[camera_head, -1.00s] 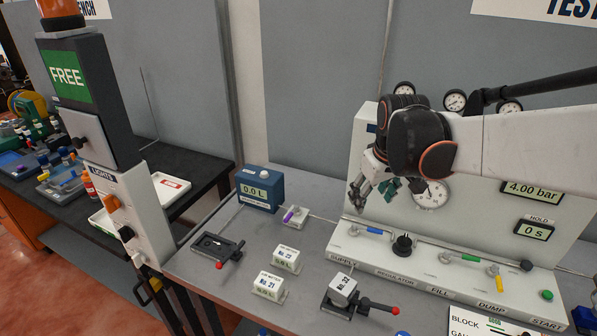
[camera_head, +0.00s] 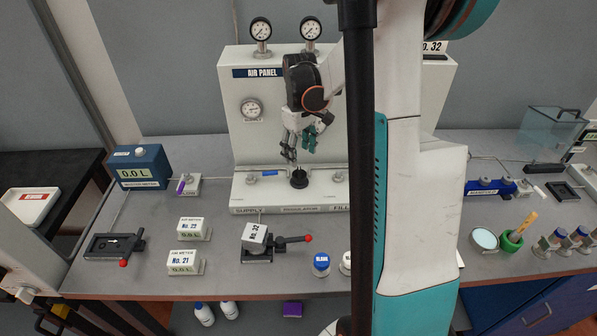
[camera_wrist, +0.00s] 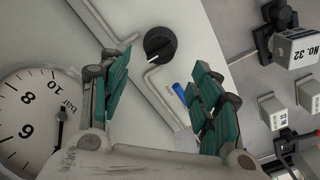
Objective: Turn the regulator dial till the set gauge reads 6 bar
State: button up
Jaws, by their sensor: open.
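The regulator dial (camera_head: 299,179) is a black knob on the air panel's front ledge, above the REGULATOR label. My gripper (camera_head: 301,150) is open just above it in the head view, pointing down, apart from it. In the wrist view, the dial (camera_wrist: 160,45) shows a white mark at its edge and lies between and beyond the teal fingertips (camera_wrist: 160,75), with nothing held. A round bar gauge (camera_wrist: 35,115) is partly in the wrist view at left; its needle shows, but I cannot read it surely. Which gauge it is cannot be told.
The blue-handled supply valve (camera_head: 269,174) sits left of the dial. Two gauges (camera_head: 261,30) top the panel, with another gauge (camera_head: 251,109) on its left face. My arm hides the panel's right part.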

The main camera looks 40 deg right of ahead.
aim_at(299, 171)
notch_tip(299, 171, down, 8)
jog(key=shift+f+b, duration=0.1)
jog(key=shift+b, duration=0.65)
jog(key=c, duration=1)
